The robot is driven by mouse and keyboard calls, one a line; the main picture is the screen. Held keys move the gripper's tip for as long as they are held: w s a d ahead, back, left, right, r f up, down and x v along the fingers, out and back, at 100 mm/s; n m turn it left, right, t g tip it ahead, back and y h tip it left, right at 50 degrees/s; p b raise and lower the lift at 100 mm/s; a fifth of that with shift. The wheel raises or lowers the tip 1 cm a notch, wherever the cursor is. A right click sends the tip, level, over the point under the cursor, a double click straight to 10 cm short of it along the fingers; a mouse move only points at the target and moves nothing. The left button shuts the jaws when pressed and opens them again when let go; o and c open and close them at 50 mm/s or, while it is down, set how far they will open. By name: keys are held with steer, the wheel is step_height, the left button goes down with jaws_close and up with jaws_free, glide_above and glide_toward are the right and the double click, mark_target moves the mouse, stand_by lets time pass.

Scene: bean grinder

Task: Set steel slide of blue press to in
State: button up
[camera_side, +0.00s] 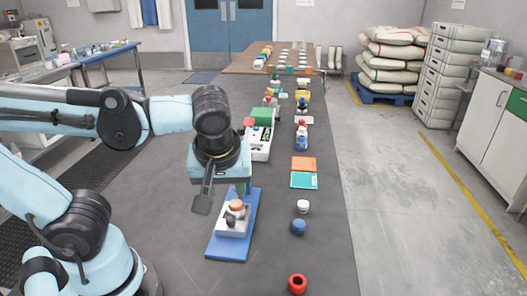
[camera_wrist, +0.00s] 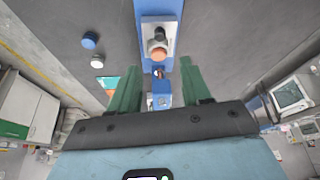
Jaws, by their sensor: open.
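The blue press has a long blue base (camera_side: 226,248), with a pale block (camera_side: 232,231) and an orange round top (camera_side: 236,206) on it. In the wrist view its blue base (camera_wrist: 145,9) runs down the middle, with the orange knob (camera_wrist: 158,54) above my fingers. A small pale metallic piece (camera_wrist: 163,102) shows on the blue part between my fingers; I cannot tell whether it is the steel slide or its position. My gripper (camera_wrist: 160,65) is open, its green fingers on either side of the press. In the side view my gripper (camera_side: 239,188) is over the press's far end, partly hiding it.
A blue-topped jar (camera_side: 298,227), a white-topped jar (camera_side: 303,206) and a red ring-shaped item (camera_side: 297,284) stand to the right. Orange and teal flat items (camera_side: 304,180) lie farther back. A white tray with a green box (camera_side: 262,116) is behind my gripper.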

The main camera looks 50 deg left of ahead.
mark_target(231, 218)
steer(key=shift+x, duration=5.95)
steer(key=shift+c, duration=0.5)
jaws_close()
